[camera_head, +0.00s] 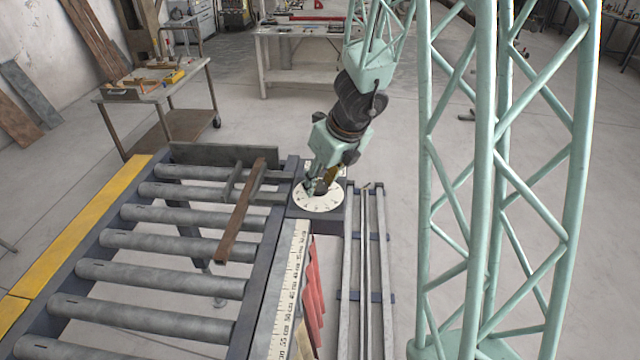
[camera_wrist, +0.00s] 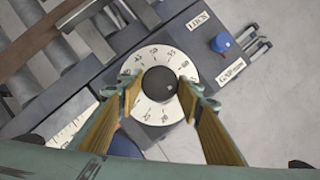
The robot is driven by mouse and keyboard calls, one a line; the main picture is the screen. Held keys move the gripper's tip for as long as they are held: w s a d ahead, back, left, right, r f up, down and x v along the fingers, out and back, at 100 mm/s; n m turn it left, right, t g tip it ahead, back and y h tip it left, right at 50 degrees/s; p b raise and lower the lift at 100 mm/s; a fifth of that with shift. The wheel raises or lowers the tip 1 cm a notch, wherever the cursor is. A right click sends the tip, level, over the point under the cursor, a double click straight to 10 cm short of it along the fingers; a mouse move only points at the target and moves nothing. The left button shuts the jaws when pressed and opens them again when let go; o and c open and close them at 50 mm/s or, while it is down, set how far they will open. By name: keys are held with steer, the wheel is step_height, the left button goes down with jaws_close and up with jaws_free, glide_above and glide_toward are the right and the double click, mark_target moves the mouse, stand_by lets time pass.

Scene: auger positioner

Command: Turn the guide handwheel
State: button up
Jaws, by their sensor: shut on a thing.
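The guide handwheel shows in the wrist view as a black round knob (camera_wrist: 159,84) at the centre of a white dial (camera_wrist: 159,56) with numbers around it. In the head view the white dial (camera_head: 320,203) lies on a dark block at the far end of the roller table. My gripper (camera_wrist: 160,90) has one finger on each side of the black knob and is shut on it. In the head view my gripper (camera_head: 318,188) reaches down onto the dial and hides most of the knob.
A ruler strip (camera_head: 288,290) runs toward the front, beside red pieces (camera_head: 314,300). Metal rails (camera_head: 365,270) lie to the right.

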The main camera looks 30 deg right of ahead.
steer(key=o, duration=0.9)
steer(key=shift+c, duration=0.2)
steer(key=shift+r, duration=0.2)
steer(key=v, duration=1.1)
steer(key=shift+r, duration=0.25)
stand_by(0.4)
steer(key=shift+s, duration=0.1)
stand_by(0.3)
